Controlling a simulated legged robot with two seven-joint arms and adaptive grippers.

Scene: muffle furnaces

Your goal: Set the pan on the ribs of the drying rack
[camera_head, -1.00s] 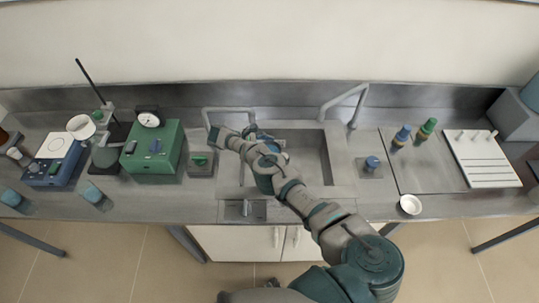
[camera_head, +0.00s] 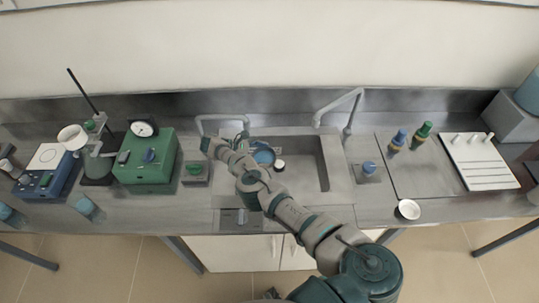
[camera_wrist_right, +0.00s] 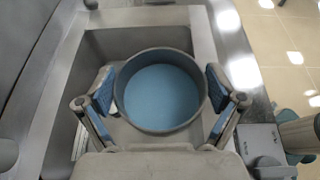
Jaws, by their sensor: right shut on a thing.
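The pan (camera_wrist_right: 163,92) is round, with a grey wall and a blue inside, and fills the middle of the right wrist view. My right gripper (camera_wrist_right: 160,95) is shut on it, with a blue-padded finger on each side. In the head view, the pan (camera_head: 263,154) shows blue over the left part of the sink, partly hidden by my right arm. The drying rack (camera_head: 480,178) is a white board with ribs and several pegs at the right of the counter, well apart from the pan. My left gripper is not in view.
The sink (camera_head: 322,165) lies below the pan, with a tall tap (camera_head: 340,105) behind it. Blue and green bottles (camera_head: 410,137), a blue-topped item (camera_head: 369,168) and a white dish (camera_head: 408,209) stand between sink and rack. A green box (camera_head: 147,158) stands left.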

